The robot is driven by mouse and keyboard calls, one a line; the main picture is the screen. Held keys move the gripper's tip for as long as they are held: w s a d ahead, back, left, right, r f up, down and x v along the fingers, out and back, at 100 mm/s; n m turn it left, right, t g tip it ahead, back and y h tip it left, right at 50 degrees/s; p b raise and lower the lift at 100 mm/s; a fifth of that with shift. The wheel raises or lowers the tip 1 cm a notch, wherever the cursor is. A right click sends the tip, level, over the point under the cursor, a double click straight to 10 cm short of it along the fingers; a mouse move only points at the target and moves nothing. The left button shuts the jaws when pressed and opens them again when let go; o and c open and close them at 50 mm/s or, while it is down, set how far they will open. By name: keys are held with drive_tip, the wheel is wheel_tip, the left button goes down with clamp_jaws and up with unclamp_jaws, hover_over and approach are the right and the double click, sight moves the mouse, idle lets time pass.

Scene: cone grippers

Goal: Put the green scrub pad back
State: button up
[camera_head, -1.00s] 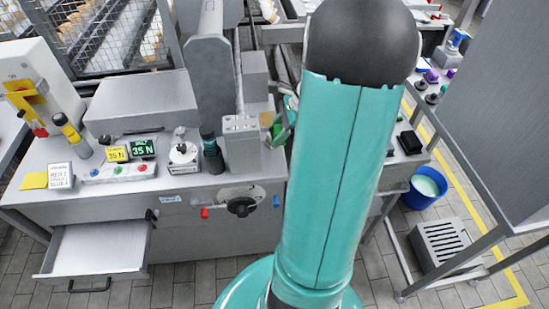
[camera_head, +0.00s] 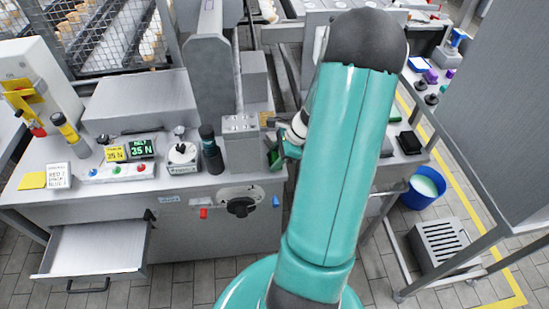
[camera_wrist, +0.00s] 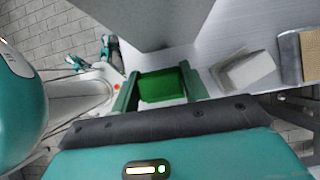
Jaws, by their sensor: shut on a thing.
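The green scrub pad (camera_wrist: 162,86) shows in the wrist view as a bright green block between the two fingers of my gripper (camera_wrist: 160,92). The gripper is shut on it. A grey metal surface lies beyond the pad. In the head view my gripper (camera_head: 276,158) is small, beside the right side of the grey block at the bench's right end, and my arm hides part of that area. A green patch shows there, but I cannot tell pad from finger.
The grey bench (camera_head: 100,205) carries a small scale (camera_head: 183,155), a dark bottle (camera_head: 211,150) and green and yellow displays. An open drawer (camera_head: 95,248) juts from its front. A blue bucket (camera_head: 424,188) and a grey crate (camera_head: 438,245) stand on the floor at right. A pale block (camera_wrist: 247,70) lies right of the pad.

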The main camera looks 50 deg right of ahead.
drive_tip(key=shift+f, duration=0.15)
drive_tip(key=o, duration=1.1)
drive_tip(key=v, duration=1.2)
